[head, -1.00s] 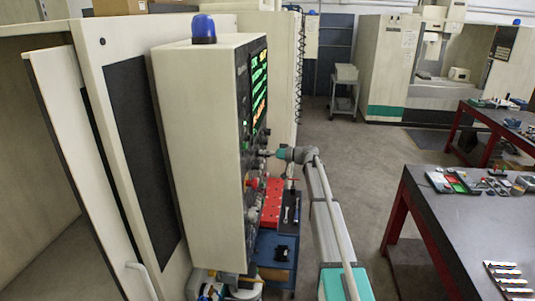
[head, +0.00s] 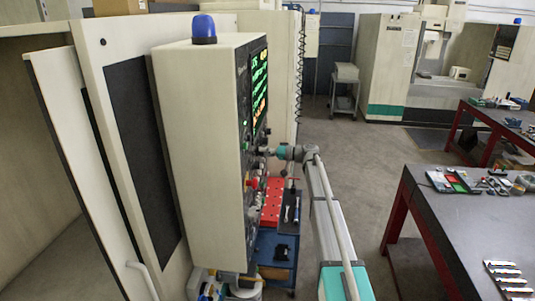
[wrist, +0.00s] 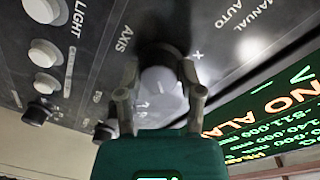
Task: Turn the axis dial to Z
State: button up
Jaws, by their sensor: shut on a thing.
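The axis dial (wrist: 160,98) is a pale grey round knob on a dark control panel (wrist: 90,60), with the printed word AXIS beside it in the wrist view. A white X-like mark is printed near its upper right. My gripper (wrist: 160,92) has one finger on each side of the dial and is shut on it. I cannot tell which letter the dial points to; the gripper body covers part of the surround. In the head view my gripper (head: 270,153) reaches the panel's front below the screen, and the dial is too small to make out.
Other knobs and buttons, including a dark knob (wrist: 38,112) and white LIGHT buttons (wrist: 46,50), lie on the same panel. A lit screen (wrist: 270,115) is at the right. In the head view, a blue cart (head: 275,245) stands below the panel and a dark workbench (head: 470,215) at the right.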

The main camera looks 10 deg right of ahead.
jog(key=o, duration=0.8)
jog(key=shift+a, duration=0.25)
jog(key=o, duration=0.3)
jog(key=shift+a, duration=0.15)
jog(key=shift+o, duration=0.2)
jog(key=shift+d, duration=0.25)
jog(key=shift+a, duration=0.1)
